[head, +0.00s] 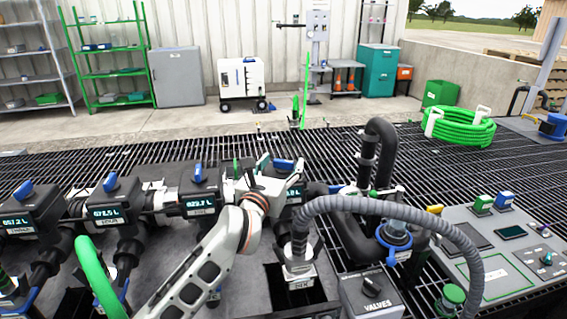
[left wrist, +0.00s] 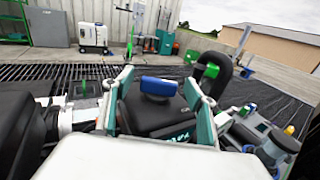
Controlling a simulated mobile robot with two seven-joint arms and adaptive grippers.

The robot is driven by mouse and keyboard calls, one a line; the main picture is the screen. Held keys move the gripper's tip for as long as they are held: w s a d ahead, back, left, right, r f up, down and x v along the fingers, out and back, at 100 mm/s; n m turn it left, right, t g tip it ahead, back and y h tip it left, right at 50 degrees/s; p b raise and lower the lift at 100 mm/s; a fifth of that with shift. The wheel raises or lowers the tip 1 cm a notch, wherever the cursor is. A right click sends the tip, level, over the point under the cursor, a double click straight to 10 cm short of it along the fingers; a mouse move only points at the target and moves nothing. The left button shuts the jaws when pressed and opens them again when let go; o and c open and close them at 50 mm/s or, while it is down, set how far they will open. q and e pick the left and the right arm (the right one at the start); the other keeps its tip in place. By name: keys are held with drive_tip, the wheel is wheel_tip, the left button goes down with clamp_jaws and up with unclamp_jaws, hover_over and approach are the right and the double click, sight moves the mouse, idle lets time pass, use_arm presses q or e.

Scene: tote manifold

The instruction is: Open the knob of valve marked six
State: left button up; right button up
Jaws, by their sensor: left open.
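The valve with a blue knob (head: 283,164) is the rightmost in the row of black metered valves, partly hidden by my gripper. A tag reading what looks like SIX (head: 300,284) is on the hose fitting in front of it. My left gripper (head: 279,170) is open at this valve. In the left wrist view the blue knob (left wrist: 158,86) stands between the two teal fingers of my left gripper (left wrist: 159,76), with visible gaps on both sides. The black valve body (left wrist: 160,112) is below it. My right gripper is not in view.
Other blue-knobbed valves stand to the left, including one reading 623.7 L (head: 199,190). A grey corrugated hose (head: 395,207) arches just right of the gripper. A black bent pipe (head: 378,150) rises behind. A VALVES box (head: 370,292) and control panel (head: 510,250) lie right.

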use_arm(q)
drive_tip(key=shift+x, duration=0.95)
drive_tip(key=c, duration=1.1)
drive_tip(key=shift+d, duration=0.1)
drive_tip(key=shift+n+y, duration=0.4)
drive_tip(key=shift+y, duration=0.2)
drive_tip(key=shift+n+y, duration=0.4)
drive_tip(key=shift+y, duration=0.1)
drive_tip(key=shift+t, duration=0.3)
drive_tip(key=o, duration=1.1)
